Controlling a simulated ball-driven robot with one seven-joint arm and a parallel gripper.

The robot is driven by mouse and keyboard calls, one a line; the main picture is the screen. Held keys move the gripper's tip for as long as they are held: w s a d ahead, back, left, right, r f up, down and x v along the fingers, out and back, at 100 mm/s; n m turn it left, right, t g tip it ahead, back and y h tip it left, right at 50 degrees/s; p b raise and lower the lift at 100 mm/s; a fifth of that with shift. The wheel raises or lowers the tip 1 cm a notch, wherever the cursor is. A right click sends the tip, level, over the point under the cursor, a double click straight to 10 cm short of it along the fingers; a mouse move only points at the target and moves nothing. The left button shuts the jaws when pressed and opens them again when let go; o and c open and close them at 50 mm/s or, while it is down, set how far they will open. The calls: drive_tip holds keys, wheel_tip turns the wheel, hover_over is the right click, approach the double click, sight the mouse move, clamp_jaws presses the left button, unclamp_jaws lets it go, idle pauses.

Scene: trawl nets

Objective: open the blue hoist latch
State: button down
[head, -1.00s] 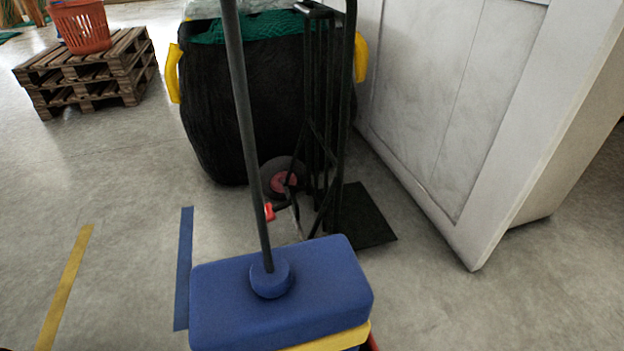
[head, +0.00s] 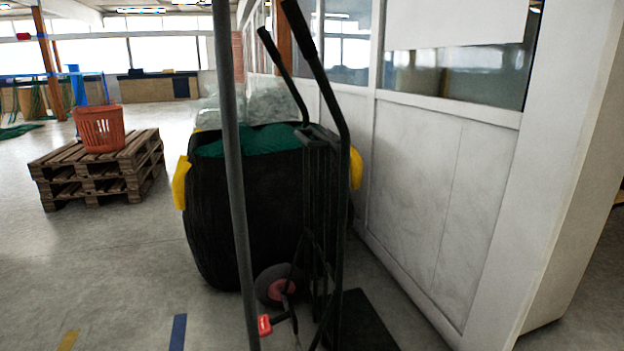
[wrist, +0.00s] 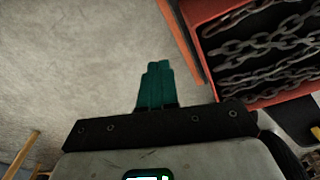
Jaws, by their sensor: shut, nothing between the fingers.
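No blue hoist latch can be made out in the head or wrist view. My gripper (wrist: 158,68) shows in the wrist view as two teal fingers pressed together, with nothing between them. It is over bare grey floor, beside an orange-red metal container. It does not show in the head view.
The container (wrist: 184,45) holds rusty chains (wrist: 262,42). A black bag (head: 245,215) with green netting stands ahead, behind a dark hand truck (head: 341,190). A white panelled wall (head: 420,190) bounds the right. A pallet stack (head: 140,160) bears an orange basket (head: 101,130).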

wheel_tip(320, 180, up, 33)
drive_tip(key=p, duration=3.1)
drive_tip(key=c, duration=1.8)
unclamp_jaws()
drive_tip(key=o, duration=0.3)
